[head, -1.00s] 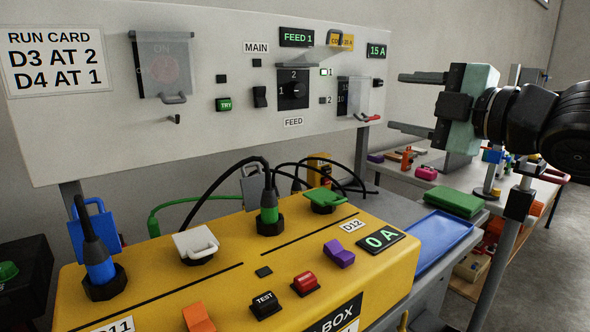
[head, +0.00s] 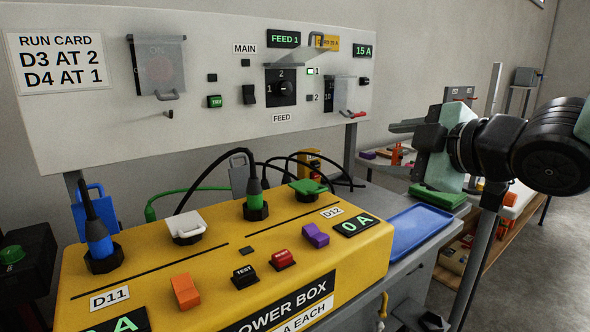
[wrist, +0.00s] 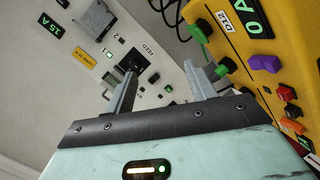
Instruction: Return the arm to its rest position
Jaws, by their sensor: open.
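My arm reaches in from the right side of the head view. My gripper (head: 402,133) has a pale green body and grey fingers, and stands in the air right of the white panel. In the wrist view my gripper (wrist: 160,92) shows its two fingers spread apart with nothing between them. Beyond the fingers lie the white panel (wrist: 75,120) and the yellow power box (wrist: 285,60). The fingers appear clear of both.
The power box (head: 225,262) holds a blue plug (head: 97,240) and a green plug (head: 254,190) with black cables. A blue tray (head: 415,230) lies to its right. A bench with a green case (head: 438,197) stands behind my arm. The panel (head: 75,125) rises behind the box.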

